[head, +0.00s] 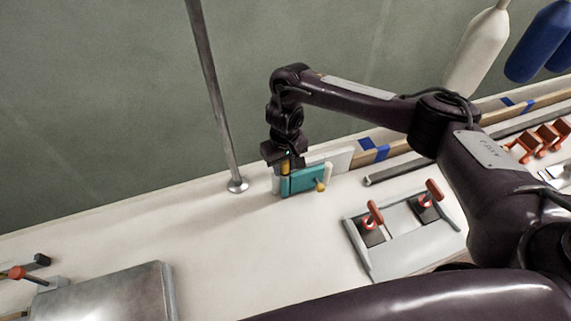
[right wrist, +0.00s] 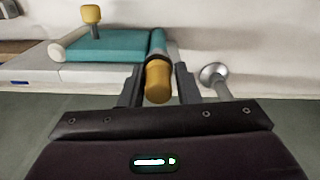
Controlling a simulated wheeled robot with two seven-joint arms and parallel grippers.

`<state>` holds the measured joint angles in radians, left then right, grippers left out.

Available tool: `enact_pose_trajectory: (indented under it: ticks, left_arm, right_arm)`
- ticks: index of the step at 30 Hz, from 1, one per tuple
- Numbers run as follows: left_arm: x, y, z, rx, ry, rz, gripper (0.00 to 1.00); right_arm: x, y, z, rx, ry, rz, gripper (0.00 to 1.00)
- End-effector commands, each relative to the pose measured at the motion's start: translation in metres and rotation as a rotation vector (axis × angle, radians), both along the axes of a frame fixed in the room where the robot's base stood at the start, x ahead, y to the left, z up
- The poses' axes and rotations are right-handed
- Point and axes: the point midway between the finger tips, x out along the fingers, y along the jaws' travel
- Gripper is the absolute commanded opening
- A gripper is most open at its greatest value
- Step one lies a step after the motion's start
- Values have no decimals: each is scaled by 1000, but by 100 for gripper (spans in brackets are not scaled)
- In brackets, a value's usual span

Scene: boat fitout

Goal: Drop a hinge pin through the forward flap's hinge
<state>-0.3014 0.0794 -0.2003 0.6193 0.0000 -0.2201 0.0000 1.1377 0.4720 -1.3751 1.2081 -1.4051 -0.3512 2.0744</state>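The teal forward flap (head: 302,180) stands on the pale deck by the wall, with a yellow knob (head: 320,185) on its face. It also shows at the top of the right wrist view (right wrist: 105,48). A hinge pin with a yellow-orange head (right wrist: 158,82) and a dark band stands upright at the flap's hinge end. My right gripper (right wrist: 159,80) points down over it, its fingers either side of the head with what look like narrow gaps. The pin's shaft is hidden, so how deep it sits cannot be seen. My left gripper is out of view.
A metal post (head: 237,186) stands on the deck close left of the flap. A grey-framed panel (head: 405,235) with red-handled latches lies to the right. A metal box lid (head: 105,293) is at lower left. The deck between them is clear.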

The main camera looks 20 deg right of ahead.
Motion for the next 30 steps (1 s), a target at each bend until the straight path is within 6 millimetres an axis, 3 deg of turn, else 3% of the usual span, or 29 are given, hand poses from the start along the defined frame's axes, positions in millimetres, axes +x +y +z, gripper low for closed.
enact_pose_trajectory:
  ticks: [1, 3, 20, 25, 30]
  left_arm:
    - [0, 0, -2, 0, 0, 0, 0]
    - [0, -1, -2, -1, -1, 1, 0]
    - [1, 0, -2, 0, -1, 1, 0]
    - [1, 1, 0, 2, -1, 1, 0]
    - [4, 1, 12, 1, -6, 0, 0]
  right_arm:
    - [-7, -3, -11, -11, 16, 2, 44]
    - [-7, -4, -11, -13, 16, 1, 50]
    - [-6, -9, -11, -22, 17, -4, 50]
    - [-5, -7, 6, -18, 11, -2, 50]
    - [-5, -2, 44, -13, 0, 4, 50]
